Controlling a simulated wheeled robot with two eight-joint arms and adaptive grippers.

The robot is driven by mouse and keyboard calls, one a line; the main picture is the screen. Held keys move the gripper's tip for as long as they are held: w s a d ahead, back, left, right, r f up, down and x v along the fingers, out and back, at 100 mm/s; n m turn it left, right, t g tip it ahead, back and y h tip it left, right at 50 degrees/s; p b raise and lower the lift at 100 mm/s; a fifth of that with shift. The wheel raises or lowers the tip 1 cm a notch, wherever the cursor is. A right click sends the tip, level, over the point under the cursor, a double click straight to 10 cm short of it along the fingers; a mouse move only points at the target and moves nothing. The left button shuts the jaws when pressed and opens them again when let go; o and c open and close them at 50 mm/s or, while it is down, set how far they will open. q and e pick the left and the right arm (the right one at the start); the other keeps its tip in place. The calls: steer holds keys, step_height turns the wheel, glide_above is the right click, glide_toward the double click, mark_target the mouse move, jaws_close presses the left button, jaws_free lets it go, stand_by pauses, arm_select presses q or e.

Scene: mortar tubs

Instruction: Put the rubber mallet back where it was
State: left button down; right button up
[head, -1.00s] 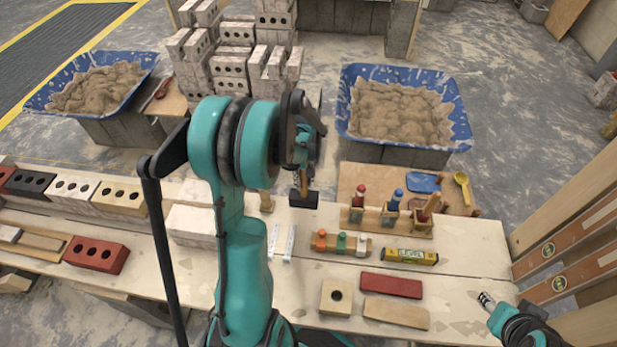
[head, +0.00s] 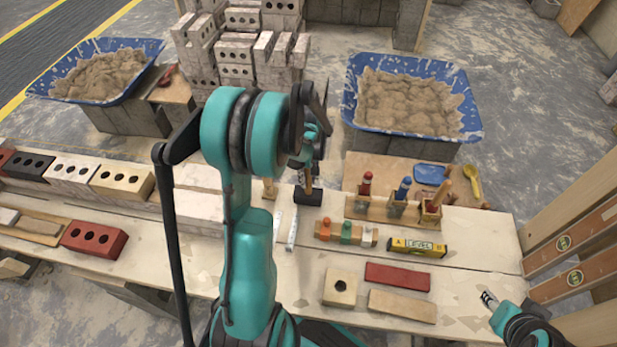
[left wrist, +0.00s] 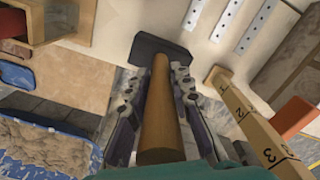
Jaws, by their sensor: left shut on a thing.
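The rubber mallet has a black head (head: 308,197) and a wooden handle (left wrist: 160,125). My left gripper (head: 308,170) is shut on the handle, with the head hanging down at the table's back edge, left of the wooden tool rack (head: 372,208). In the left wrist view the fingers (left wrist: 160,82) lie on both sides of the handle, and the black head (left wrist: 150,46) is beyond their tips. I cannot tell whether the head touches the table. My right gripper (head: 488,299) is at the table's right front; its jaws are too small to read.
A numbered wooden post (left wrist: 245,115) stands close to the mallet. White perforated strips (head: 292,232), a block with coloured pegs (head: 346,234) and a yellow level (head: 418,247) lie in front. A blue mortar tub (head: 474,125) stands behind.

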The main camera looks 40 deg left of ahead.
arm_select(q)
steer(key=shift+f+b, duration=0.4)
steer(key=shift+f, duration=0.05)
stand_by(0.6)
steer(key=c, duration=1.3)
jaws_free()
steer(key=shift+o, duration=0.2)
steer(key=shift+r, duration=0.15)
step_height(320, 180, up, 12)
steer(key=shift+f, duration=0.1)
steer(key=s+d+r+m+t, duration=0.2)
steer(key=s+d+m, duration=0.3)
steer(key=d, duration=0.5)
steer(key=s+d+r+m+t, duration=0.2)
steer(key=s+d+m+t, duration=0.3)
steer(key=d, duration=0.5)
steer(key=m, duration=0.2)
steer(key=shift+s+d+r+m, duration=0.15)
steer(key=shift+s+d+m, duration=0.1)
steer(key=shift+d+m, duration=0.1)
